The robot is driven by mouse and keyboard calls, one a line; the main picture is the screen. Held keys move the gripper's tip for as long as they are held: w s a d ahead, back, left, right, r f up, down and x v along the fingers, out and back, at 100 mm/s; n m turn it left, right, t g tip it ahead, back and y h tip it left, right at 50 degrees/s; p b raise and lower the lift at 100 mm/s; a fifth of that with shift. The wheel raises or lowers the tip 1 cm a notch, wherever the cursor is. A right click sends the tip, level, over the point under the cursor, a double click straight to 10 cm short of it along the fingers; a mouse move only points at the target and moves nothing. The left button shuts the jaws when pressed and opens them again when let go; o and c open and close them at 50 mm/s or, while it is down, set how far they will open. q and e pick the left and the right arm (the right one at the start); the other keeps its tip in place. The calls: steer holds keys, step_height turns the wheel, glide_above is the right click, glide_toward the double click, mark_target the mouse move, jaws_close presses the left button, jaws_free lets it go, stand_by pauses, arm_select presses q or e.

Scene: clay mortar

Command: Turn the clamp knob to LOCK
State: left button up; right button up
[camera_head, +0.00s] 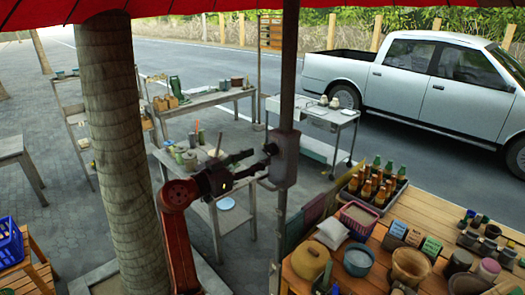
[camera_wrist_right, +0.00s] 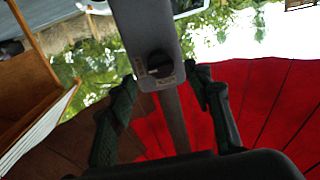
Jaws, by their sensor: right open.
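The clamp knob (camera_head: 270,148) is small and dark, on the left face of a grey box (camera_head: 286,160) fixed to a grey pole. In the right wrist view, the dark knob (camera_wrist_right: 160,63) sits on the grey box (camera_wrist_right: 146,25) with small pale labels beside it; their wording is too small to read. My right gripper (camera_head: 257,160) is at the end of a red arm, left of the box. It is open, and its dark fingers (camera_wrist_right: 163,83) spread to either side of the knob, with nothing between them visibly gripped. My left gripper does not show.
A thick trunk-like post (camera_head: 118,140) stands left of the arm. A wooden table (camera_head: 335,265) with bottles, bowls and baskets fills the lower right. Work tables (camera_head: 205,98) stand behind on the paving. A red canopy hangs overhead.

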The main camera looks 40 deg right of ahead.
mark_target(268, 152)
steer(key=d, duration=0.2)
steer(key=d+p, duration=0.1)
steer(key=d, duration=0.1)
steer(key=shift+w+f, duration=0.1)
steer(key=shift+w, duration=0.2)
steer(key=shift+d, duration=0.3)
steer(key=shift+c, duration=0.9)
steer(key=c, duration=0.8)
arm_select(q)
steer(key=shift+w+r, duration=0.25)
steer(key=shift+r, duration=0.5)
arm_select(e)
steer(key=shift+c, duration=0.8)
